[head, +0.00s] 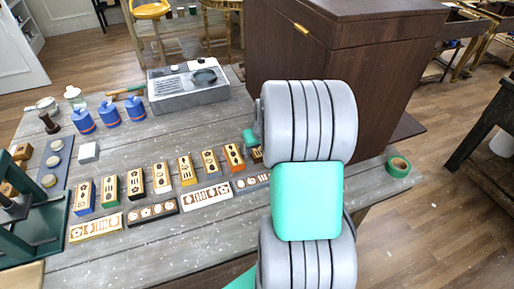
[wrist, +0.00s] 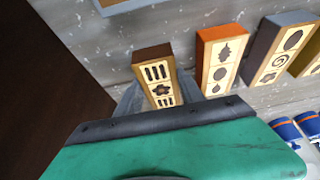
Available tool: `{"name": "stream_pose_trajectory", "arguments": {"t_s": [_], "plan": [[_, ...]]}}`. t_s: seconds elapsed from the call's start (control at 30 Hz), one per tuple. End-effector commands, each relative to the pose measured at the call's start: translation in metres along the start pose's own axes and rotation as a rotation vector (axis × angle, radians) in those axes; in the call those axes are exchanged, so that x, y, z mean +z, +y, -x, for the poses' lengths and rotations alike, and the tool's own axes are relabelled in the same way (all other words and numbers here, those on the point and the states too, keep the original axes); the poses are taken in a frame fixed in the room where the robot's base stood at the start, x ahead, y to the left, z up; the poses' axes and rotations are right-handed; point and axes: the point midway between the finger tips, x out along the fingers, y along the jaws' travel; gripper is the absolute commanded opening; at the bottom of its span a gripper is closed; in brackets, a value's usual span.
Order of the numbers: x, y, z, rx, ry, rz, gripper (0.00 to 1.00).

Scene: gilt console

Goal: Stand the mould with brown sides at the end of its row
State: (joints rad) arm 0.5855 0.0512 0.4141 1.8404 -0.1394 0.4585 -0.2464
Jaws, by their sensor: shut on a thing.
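The mould with brown sides (wrist: 157,72) has a pale face with dark slots and a flower shape. In the wrist view it is between the grey fingers of my gripper (wrist: 160,95), which is shut on it. In the head view only a small part of this mould (head: 257,156) shows beside my arm, at the right end of the row. The orange-sided mould (wrist: 219,58) stands beside it with a gap; it also shows in the head view (head: 233,156). I cannot tell whether the held mould touches the table.
Several other moulds stand in the row to the left, among them a blue-sided one (head: 84,195). Patterned flat plates (head: 206,195) lie in front. A dark brown cabinet (head: 385,80) rises behind my arm. A green tape roll (head: 398,167) lies at the table's right edge.

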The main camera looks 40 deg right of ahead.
Motion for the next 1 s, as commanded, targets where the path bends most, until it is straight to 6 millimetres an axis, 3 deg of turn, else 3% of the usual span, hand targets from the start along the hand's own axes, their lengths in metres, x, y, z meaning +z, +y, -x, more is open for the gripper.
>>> {"name": "stream_pose_trajectory", "arguments": {"t_s": [0.33, 0.37, 0.63, 1.0], "plan": [[0.0029, 0.0000, -0.0073, 0.000, 0.000, 0.000, 0.00], [0.0025, 0.0000, -0.0064, 0.000, 0.000, 0.000, 0.47], [0.0039, -0.0019, -0.0075, -0.003, -0.003, 0.002, 0.69], [0.0058, -0.0042, -0.0079, -0.007, -0.007, 0.005, 0.70]]}}
